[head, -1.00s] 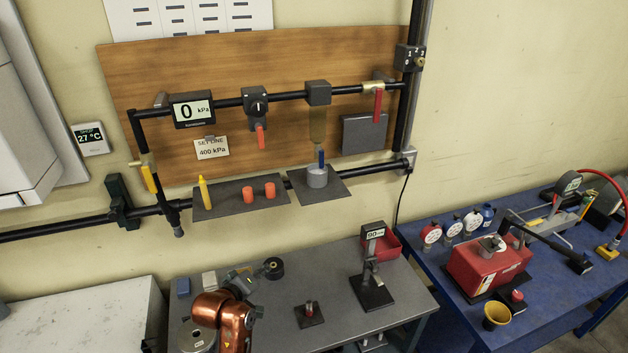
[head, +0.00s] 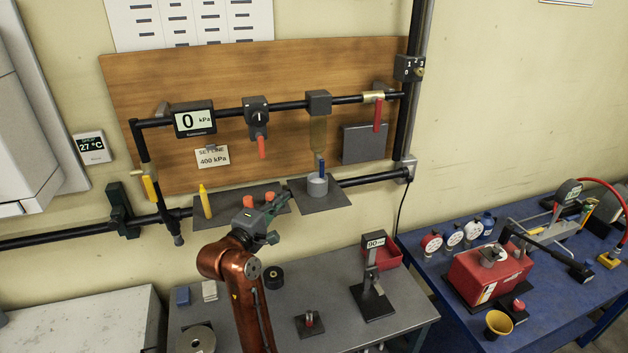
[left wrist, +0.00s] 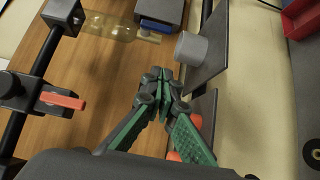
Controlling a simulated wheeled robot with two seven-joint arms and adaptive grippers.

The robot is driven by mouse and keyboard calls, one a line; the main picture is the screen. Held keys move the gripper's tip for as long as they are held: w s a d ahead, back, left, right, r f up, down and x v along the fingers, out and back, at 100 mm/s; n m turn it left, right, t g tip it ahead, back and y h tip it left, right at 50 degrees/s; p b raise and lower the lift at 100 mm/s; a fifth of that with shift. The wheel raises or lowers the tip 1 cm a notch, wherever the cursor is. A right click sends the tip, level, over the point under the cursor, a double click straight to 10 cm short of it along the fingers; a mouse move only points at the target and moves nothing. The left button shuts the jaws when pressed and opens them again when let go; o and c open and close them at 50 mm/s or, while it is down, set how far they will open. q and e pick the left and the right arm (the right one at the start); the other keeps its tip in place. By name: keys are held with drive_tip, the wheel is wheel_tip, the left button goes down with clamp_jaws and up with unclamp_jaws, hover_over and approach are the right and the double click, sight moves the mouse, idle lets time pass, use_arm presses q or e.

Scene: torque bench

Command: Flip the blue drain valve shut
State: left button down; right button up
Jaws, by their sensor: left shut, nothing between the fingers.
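The blue drain valve lever (head: 322,167) hangs below the amber sight tube (head: 318,134) on the pipe board, pointing down. A grey cup (head: 317,187) stands just under it on a small dark shelf. In the left wrist view the blue lever (left wrist: 157,25) lies beside the tube's pale outlet, near the grey cup (left wrist: 190,48). My left gripper (head: 284,195) is left of and below the lever, close to the cup and not touching the lever. Its green and black fingers (left wrist: 163,76) are shut and empty. My right gripper is out of view.
Orange pegs (head: 248,202) and a yellow marker-like piece (head: 205,202) stand on the left shelf (head: 225,211), close to my gripper. An orange lever (head: 262,147) and a red lever (head: 377,115) hang from the upper pipe (head: 290,105). A grey bench is below.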

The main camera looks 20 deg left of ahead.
use_arm(q)
drive_tip(key=shift+w, duration=0.1)
drive_tip(key=p, duration=0.3)
approach(321, 167)
drive_tip(key=w+a+f, duration=0.2)
drive_tip(key=w, duration=0.1)
drive_tip(key=w+a+f, duration=0.1)
drive_tip(key=w, duration=0.1)
drive_tip(key=shift+a, duration=0.1)
drive_tip(key=shift+w+d, duration=0.7)
drive_tip(key=shift+d, duration=0.3)
drive_tip(key=shift+w+d, duration=0.25)
drive_tip(key=shift+d, duration=0.35)
drive_tip(key=shift+w+f, duration=0.1)
